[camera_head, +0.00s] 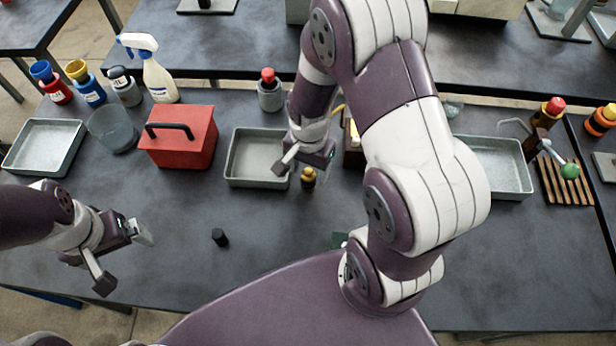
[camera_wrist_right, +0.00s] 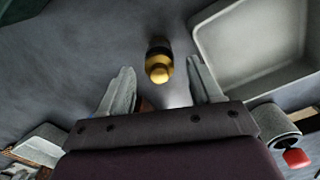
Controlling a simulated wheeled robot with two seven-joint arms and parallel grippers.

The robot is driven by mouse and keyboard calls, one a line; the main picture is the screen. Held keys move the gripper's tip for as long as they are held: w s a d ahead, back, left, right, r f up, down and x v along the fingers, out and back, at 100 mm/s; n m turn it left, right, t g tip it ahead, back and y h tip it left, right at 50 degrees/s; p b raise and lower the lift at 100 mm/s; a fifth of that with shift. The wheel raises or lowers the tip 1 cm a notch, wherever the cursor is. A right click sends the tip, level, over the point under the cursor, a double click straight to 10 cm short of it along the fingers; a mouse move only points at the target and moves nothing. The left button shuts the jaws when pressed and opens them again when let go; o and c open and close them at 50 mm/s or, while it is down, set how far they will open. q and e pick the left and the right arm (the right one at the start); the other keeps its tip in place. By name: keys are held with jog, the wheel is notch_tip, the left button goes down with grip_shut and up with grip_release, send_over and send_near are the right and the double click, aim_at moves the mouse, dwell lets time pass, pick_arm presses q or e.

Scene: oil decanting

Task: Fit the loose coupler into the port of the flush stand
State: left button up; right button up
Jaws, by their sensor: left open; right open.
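A small brass-and-black fitting (camera_head: 308,180), which looks like the loose coupler, stands on the table just in front of my right gripper (camera_head: 304,164). In the right wrist view the fitting (camera_wrist_right: 158,66) shows between and slightly beyond the fingertips of the open, empty right gripper (camera_wrist_right: 162,76), with clear space on both sides. My left gripper (camera_head: 123,258) is open and empty at the table's left front. A brown block (camera_head: 353,153) behind my right arm is mostly hidden. I cannot tell which thing is the flush stand or see its port.
A grey metal tray (camera_head: 236,181) lies left of the right gripper; a red toolbox (camera_head: 196,150) is further left. A black cylinder (camera_head: 219,237) stands at front centre. Another tray (camera_head: 522,190) and a wooden rack (camera_head: 552,187) are right. The left-centre front is mostly clear.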

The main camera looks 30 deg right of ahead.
jog(key=shift+f, duration=0.8)
jog(key=c, duration=1.1)
grip_shut()
jog(key=shift+r, duration=0.1)
